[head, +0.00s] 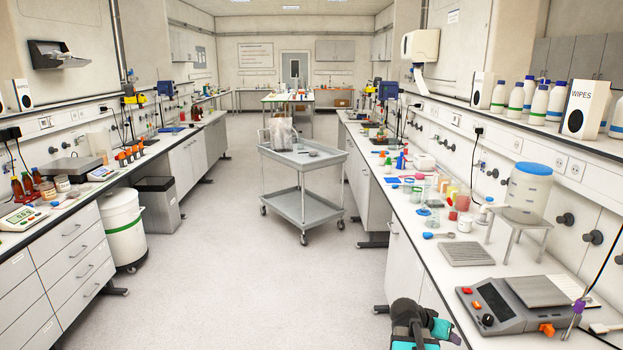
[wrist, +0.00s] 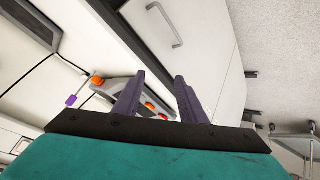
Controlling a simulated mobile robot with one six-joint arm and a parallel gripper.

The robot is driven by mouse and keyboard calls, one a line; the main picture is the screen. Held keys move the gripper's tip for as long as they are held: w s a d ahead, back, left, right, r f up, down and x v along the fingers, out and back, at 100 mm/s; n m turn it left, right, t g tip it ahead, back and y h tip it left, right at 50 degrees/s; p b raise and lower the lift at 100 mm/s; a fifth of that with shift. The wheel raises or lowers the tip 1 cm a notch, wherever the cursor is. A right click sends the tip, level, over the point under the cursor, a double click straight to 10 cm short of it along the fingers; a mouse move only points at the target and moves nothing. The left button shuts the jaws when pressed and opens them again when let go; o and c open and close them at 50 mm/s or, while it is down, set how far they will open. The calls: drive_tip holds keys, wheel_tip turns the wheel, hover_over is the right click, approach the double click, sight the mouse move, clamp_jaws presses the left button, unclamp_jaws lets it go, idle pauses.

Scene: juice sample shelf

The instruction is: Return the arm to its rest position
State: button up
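My gripper (wrist: 159,76) shows in the wrist view with its two dark purple fingers apart. The gap between them is empty, and the fingers touch nothing that I can see. Behind them are a white cabinet front and the edge of the right bench, seen tilted. In the head view, a dark and teal part of my arm (head: 412,326) is at the bottom edge, folded low beside the front of the right bench.
The right bench holds a grey device with an orange knob (head: 497,304), a ribbed grey pad (head: 466,253) and a clear container with blue lid (head: 530,187) on a stand. A grey cart (head: 300,205) stands mid-aisle. The floor (head: 250,290) before me is clear.

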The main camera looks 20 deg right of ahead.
drive_tip(key=a+f+n+y, duration=0.35)
drive_tip(key=a+f, duration=0.25)
drive_tip(key=a, duration=0.8)
drive_tip(key=a+f+n+g+y, duration=0.1)
drive_tip(key=a+f+n+y, duration=0.3)
drive_tip(key=a, duration=0.9)
drive_tip(key=a+f+n+y, duration=0.25)
drive_tip(key=a+f, duration=0.45)
drive_tip(key=a, duration=0.7)
drive_tip(key=s+f+g+b, duration=0.2)
drive_tip(key=s+f+b, duration=0.5)
drive_tip(key=f, duration=0.6)
drive_tip(key=s+f+g+b, duration=0.1)
drive_tip(key=s+f+b, duration=0.6)
drive_tip(key=s+f, duration=0.3)
drive_tip(key=s+f+g+b, duration=0.2)
drive_tip(key=s+f+b, duration=0.6)
drive_tip(key=f, duration=0.8)
drive_tip(key=shift+s+d+f+n+g+h, duration=0.25)
drive_tip(key=shift+s+d+n+g+h, duration=0.05)
drive_tip(key=shift+h, duration=0.1)
drive_tip(key=shift+c, duration=0.9)
